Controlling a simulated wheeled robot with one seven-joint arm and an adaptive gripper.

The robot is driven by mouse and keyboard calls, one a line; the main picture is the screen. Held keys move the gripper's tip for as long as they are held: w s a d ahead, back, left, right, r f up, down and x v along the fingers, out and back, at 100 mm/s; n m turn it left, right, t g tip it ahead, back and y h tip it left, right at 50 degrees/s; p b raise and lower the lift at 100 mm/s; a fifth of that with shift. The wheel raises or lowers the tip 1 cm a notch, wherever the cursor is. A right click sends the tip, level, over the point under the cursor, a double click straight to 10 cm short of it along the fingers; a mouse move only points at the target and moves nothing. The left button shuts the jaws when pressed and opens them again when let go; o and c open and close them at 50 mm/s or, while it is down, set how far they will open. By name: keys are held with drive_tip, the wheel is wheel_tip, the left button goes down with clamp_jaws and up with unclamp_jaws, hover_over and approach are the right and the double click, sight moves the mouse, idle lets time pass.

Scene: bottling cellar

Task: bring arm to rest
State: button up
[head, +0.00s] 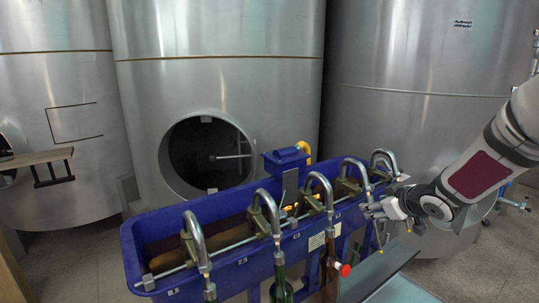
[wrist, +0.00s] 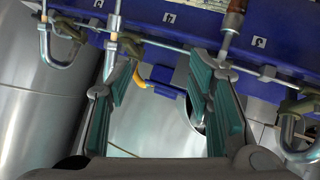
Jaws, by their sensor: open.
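My arm comes in from the right in the head view. My gripper (head: 377,211) is beside the right end of the blue filler trough (head: 190,285), near its rightmost curved metal spouts (head: 383,158). In the wrist view my gripper (wrist: 163,85) has its two green-padded fingers spread wide, with nothing between them. The blue trough (wrist: 190,22) lies beyond the fingertips there, with metal spouts on both sides. I cannot tell whether a finger touches a spout.
A green bottle (head: 280,270) and a brown bottle (head: 330,262) are under two spouts. A red-ended knob (head: 345,270) is beside the brown one. A grey surface (head: 395,290) is at the front. Large steel tanks (head: 220,80) stand behind; floor (head: 500,250) shows at right.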

drive_tip(key=s+a+r+m+g+h, duration=0.1)
drive_tip(key=s+r+m+h, duration=0.1)
drive_tip(key=s+r, duration=0.5)
drive_tip(key=s+a+r+m+g+h, duration=0.1)
drive_tip(key=s+r+m+g+h, duration=0.2)
drive_tip(key=s, duration=0.7)
drive_tip(key=s+a+g+y, duration=0.1)
drive_tip(key=s+a, duration=0.3)
drive_tip(key=s, duration=0.6)
drive_tip(key=s+a+m+g+y, duration=0.1)
drive_tip(key=s+a, duration=0.3)
drive_tip(key=s, duration=0.7)
drive_tip(key=shift+s+a+m+y, duration=0.3)
drive_tip(key=shift+a+y, duration=0.05)
drive_tip(key=shift+y, duration=0.25)
